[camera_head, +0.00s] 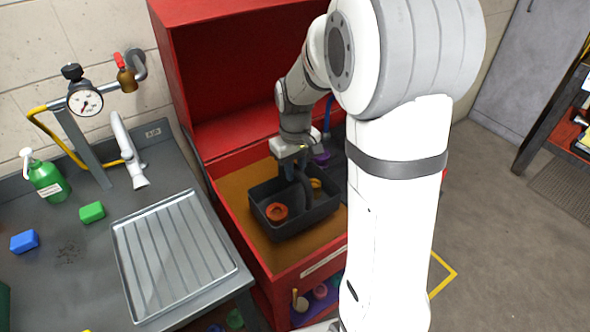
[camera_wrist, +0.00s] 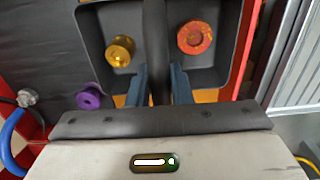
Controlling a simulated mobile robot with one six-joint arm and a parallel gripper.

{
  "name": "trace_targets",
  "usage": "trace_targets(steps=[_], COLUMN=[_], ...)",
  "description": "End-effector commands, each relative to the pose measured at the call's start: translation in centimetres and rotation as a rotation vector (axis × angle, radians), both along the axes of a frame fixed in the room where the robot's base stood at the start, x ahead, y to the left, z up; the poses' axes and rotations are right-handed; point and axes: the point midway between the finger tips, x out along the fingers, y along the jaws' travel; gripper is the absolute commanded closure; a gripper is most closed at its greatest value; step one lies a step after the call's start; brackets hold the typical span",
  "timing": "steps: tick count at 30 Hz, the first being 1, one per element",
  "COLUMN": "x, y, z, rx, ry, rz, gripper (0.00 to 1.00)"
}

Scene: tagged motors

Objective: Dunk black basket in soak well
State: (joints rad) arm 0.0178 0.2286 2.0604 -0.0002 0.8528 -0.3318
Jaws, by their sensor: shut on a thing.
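The black basket (camera_head: 295,222) is over or in the soak well (camera_head: 248,222), a brown-orange area inside the red washer; I cannot tell how deep its base is. It looks about level and holds an orange ring-shaped part (camera_head: 277,211) and a yellow part (camera_head: 316,184). In the wrist view, the orange part (camera_wrist: 195,38) and the yellow spool (camera_wrist: 120,50) lie on either side of the basket's dark central handle (camera_wrist: 154,30). My gripper (camera_head: 298,170) is shut on this handle, with its blue-grey fingers (camera_wrist: 160,88) on both sides of it.
The red washer's lid (camera_head: 240,70) stands open behind the well. A purple spool (camera_wrist: 90,96) lies outside the basket on a dark surface beside the well. A ribbed drain tray (camera_head: 175,255) lies on the left bench, near a tap (camera_head: 128,150) and a gauge (camera_head: 85,101).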

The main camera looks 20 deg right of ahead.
Motion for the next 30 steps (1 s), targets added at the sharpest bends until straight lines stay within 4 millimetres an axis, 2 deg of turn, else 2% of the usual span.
trace_targets(steps=[1, 21, 30], x=[0.1, 0.1, 0.1], y=[0.0, 0.0, 0.0], z=[0.9, 6.0, 7.1], rx=[0.000, 0.000, 0.000], ry=[-0.004, -0.004, -0.004], rz=[0.000, 0.000, 0.000], gripper=[1.00, 1.00, 1.00])
